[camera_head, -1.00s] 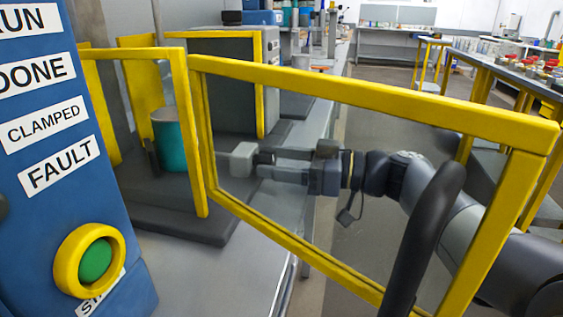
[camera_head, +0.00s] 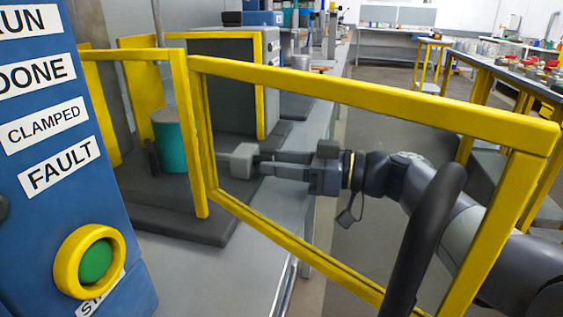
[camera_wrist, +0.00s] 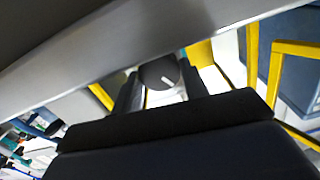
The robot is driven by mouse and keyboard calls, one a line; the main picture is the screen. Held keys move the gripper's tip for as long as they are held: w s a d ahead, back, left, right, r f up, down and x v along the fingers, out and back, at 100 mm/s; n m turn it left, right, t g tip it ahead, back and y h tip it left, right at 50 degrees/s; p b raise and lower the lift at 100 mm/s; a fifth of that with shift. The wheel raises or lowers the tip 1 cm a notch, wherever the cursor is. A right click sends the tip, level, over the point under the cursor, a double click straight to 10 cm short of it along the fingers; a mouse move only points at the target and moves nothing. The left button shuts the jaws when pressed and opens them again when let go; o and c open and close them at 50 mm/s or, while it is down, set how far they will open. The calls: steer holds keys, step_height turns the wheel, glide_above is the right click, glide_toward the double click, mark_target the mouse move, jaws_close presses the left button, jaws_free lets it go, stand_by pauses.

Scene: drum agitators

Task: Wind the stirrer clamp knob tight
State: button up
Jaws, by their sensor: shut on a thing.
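The stirrer clamp knob (camera_wrist: 157,71) shows in the wrist view as a dark round cap with a white line, between my two fingers. My gripper (camera_wrist: 159,84) is shut on it from both sides. In the head view my gripper (camera_head: 258,161) reaches in from the right, seen through the yellow-framed panel. Its fingers end at a light grey block (camera_head: 239,161). The knob itself is hard to make out there, hidden by the fingers. A teal drum (camera_head: 171,146) with a grey upper part stands to the left on a dark base.
A yellow-framed clear panel (camera_head: 370,98) stands between the head camera and my gripper. A blue control panel (camera_head: 60,222) with labels and a green button (camera_head: 96,262) is at the left. A grey cabinet (camera_head: 222,75) stands behind. A bench (camera_head: 510,75) lies at the right.

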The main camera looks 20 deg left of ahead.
steer(key=shift+m, duration=0.3)
steer(key=m+p, duration=0.1)
steer(key=m, duration=0.4)
steer(key=shift+m, duration=0.3)
steer(key=m+p, duration=0.1)
steer(key=m, duration=0.2)
steer(key=shift+w, duration=0.1)
steer(key=shift+m+p, duration=0.7)
steer(key=shift+m, duration=0.7)
steer(key=shift+f, duration=0.1)
steer(key=o, duration=1)
steer(key=shift+f, duration=0.1)
